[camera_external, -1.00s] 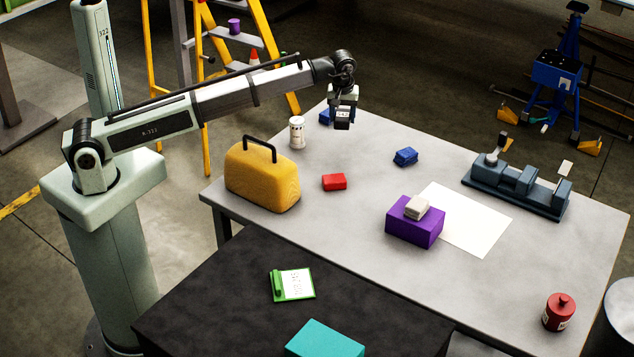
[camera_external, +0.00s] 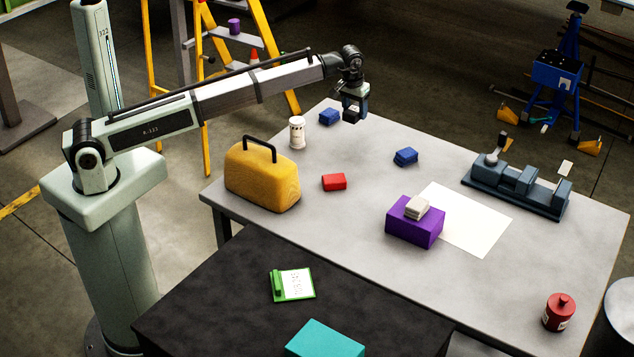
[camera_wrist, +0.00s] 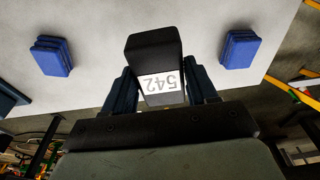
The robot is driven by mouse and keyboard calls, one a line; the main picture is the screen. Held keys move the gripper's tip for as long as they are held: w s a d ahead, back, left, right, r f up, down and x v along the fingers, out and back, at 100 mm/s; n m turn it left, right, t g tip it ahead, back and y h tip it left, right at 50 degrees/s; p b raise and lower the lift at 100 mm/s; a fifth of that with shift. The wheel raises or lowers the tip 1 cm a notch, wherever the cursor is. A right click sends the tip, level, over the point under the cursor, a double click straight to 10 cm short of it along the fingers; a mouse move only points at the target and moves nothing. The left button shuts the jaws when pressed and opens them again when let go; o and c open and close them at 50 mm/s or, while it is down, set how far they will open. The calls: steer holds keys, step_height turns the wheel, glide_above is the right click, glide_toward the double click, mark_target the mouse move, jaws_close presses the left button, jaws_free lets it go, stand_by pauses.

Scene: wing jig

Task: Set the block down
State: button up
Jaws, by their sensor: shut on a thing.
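A black block (camera_wrist: 153,52) with a white label reading "542" is held between the two fingers of my gripper (camera_wrist: 160,92) in the wrist view. The fingers press on its sides. In the external view my gripper (camera_external: 354,112) is over the far left part of the grey table (camera_external: 290,232), near its back edge. The dark block (camera_external: 350,118) shows partly between the fingers. It seems to be above the tabletop, but the gap under it is hard to judge.
Two blue blocks (camera_external: 330,116) (camera_external: 405,157) lie on either side of the gripper. A white canister (camera_external: 297,132), red block (camera_external: 334,182), yellow case (camera_external: 262,178) and purple box (camera_external: 415,222) stand nearer. Bare tabletop lies between the blue blocks.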

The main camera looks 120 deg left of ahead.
mark_target(353, 111)
steer(key=shift+f, duration=4.5)
steer(key=o, duration=1.5)
steer(key=shift+f, duration=0.1)
steer(key=r, duration=0.4)
steer(key=d+r, duration=0.1)
steer(key=r, duration=0.7)
steer(key=shift+d, duration=0.4)
